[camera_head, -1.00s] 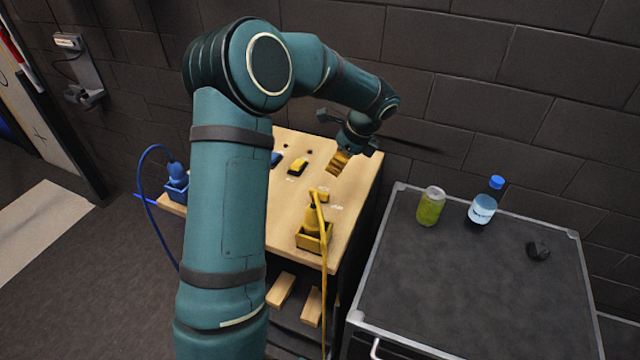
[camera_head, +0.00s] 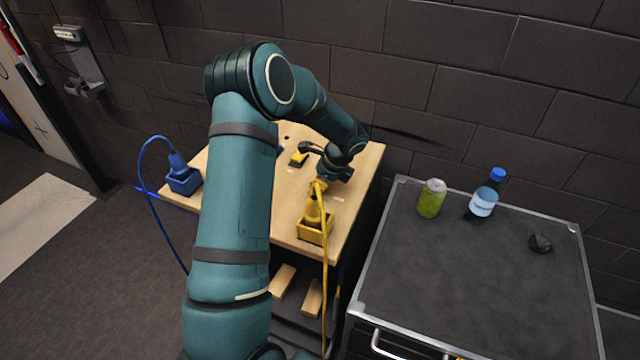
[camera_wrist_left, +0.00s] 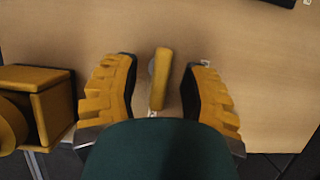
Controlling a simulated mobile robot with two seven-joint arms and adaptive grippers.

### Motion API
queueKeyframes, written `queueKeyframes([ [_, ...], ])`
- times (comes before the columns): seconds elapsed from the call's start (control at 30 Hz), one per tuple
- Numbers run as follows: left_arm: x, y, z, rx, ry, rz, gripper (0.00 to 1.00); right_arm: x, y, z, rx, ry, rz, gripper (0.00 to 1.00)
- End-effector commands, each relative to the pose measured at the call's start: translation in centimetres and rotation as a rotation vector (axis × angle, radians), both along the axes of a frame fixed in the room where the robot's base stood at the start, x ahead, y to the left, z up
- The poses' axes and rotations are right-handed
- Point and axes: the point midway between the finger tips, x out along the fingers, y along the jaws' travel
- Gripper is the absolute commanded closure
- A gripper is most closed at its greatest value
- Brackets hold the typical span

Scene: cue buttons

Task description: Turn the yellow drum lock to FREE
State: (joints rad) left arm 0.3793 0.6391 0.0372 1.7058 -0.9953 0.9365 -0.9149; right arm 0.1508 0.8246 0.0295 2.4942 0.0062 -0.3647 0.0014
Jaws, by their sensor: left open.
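The yellow drum lock (camera_wrist_left: 160,78) shows in the left wrist view as a yellow bar handle over a grey round base on the wooden top. Small white labels lie beside it, too small to read. My left gripper (camera_wrist_left: 161,88) is open, with one yellow ridged finger on each side of the bar and visible gaps to both. In the head view my left gripper (camera_head: 326,174) is low over the table behind the yellow plug box, and largely hides the lock. My right gripper is not in view.
A yellow box with a plug and cable (camera_head: 313,230) stands close in front of the gripper. A yellow-and-black piece (camera_head: 298,159) lies behind left. A blue plug box (camera_head: 184,182) is at the left edge. A can (camera_head: 431,199) and bottle (camera_head: 486,194) stand on the dark cart.

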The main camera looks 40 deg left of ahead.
Motion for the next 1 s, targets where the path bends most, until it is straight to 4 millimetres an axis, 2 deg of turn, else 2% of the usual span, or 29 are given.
queueKeyframes([
  [0.27,-0.02,0.06,-0.09,0.000,0.000,0.000,0.56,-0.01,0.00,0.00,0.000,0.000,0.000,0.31],
  [0.37,-0.01,0.05,-0.09,0.000,0.000,0.000,0.85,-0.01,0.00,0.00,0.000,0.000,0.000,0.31],
  [0.4,-0.01,0.05,-0.09,0.000,0.000,0.001,0.99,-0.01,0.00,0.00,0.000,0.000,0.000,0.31],
  [0.77,-0.04,0.02,-0.13,0.000,0.001,0.005,1.00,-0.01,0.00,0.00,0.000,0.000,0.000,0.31],
  [1.0,0.02,0.00,-0.17,0.000,0.003,0.068,1.00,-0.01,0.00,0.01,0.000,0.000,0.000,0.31],
])
